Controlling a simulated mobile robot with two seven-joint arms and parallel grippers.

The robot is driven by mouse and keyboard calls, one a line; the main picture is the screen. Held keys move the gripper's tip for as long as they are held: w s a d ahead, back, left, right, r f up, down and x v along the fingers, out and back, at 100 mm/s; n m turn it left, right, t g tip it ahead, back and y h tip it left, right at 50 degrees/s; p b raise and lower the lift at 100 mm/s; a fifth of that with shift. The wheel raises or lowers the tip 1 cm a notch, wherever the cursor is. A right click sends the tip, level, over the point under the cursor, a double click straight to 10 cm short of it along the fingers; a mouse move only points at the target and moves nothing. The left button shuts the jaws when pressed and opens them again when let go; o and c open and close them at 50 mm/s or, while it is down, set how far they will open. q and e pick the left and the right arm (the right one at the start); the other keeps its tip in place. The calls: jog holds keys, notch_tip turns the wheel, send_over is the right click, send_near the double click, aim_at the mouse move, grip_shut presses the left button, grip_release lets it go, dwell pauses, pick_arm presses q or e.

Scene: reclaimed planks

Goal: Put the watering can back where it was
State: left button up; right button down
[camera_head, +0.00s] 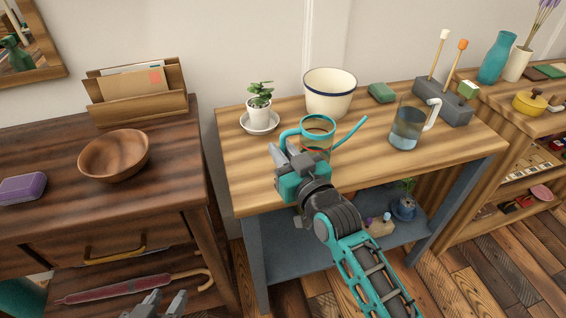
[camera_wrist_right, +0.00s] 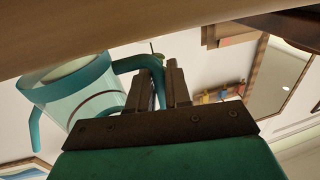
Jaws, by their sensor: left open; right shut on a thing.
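The watering can (camera_head: 318,125) has a clear body with teal rims, a teal handle and a teal spout pointing right. It is over the middle of the wooden table (camera_head: 253,172); I cannot tell whether its base touches the top. My right gripper (camera_head: 279,152) is shut on its handle at the left side. In the right wrist view, which is upside down, the can (camera_wrist_right: 75,90) is at left and its handle runs into the jaws (camera_wrist_right: 164,78). My left gripper (camera_head: 158,302) is open and empty, low in front of the dark cabinet.
A potted plant on a saucer (camera_head: 259,122) is left of the can, and a cream pot (camera_head: 329,92) is behind it. A glass jug (camera_head: 406,126) with bluish contents stands to the right. The table's front left is clear.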

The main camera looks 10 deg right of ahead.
jog(key=shift+f+b, duration=0.4)
jog(key=shift+f, duration=0.45)
pick_arm(q)
jog(key=shift+w+f, duration=0.25)
jog(key=shift+f, duration=0.55)
pick_arm(e)
jog(key=shift+r, duration=0.15)
jog(key=c, duration=1.1)
grip_release()
jog(key=shift+f, duration=0.25)
